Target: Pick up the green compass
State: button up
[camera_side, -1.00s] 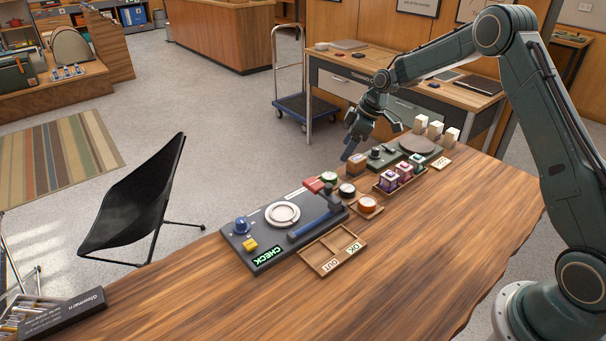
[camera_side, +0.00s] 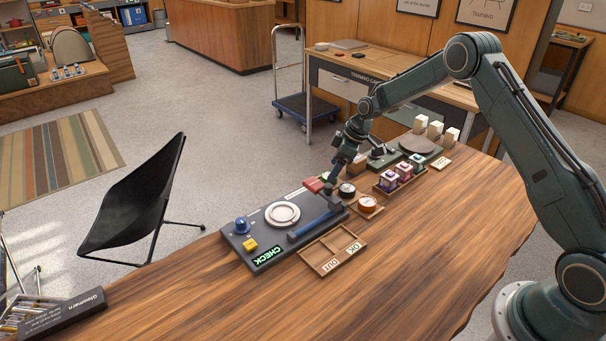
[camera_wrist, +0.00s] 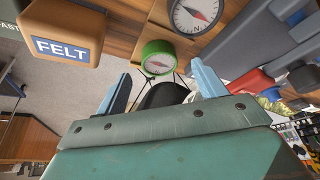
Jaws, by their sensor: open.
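The green compass (camera_wrist: 158,57) shows in the wrist view, with a green rim, a pale dial and a needle. It sits at the edge of a wooden holder. My gripper (camera_wrist: 162,84) is open and empty, with its two blue fingers apart on either side below the compass in the picture. In the side view my gripper (camera_side: 336,176) hangs over the compass row and mostly hides the green compass. A black-rimmed compass (camera_side: 347,190) and an orange compass (camera_side: 367,204) are beside it.
A grey check station (camera_side: 270,246) with a red-topped lever (camera_side: 313,184) stands close on the left. A block marked FELT (camera_wrist: 60,30) is near. A sorting tray (camera_side: 318,258) and a tray of purple, pink and green items (camera_side: 401,178) flank the row.

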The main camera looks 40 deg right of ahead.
jog(key=shift+x, duration=1.45)
jog(key=shift+c, duration=0.2)
jog(key=c, duration=1)
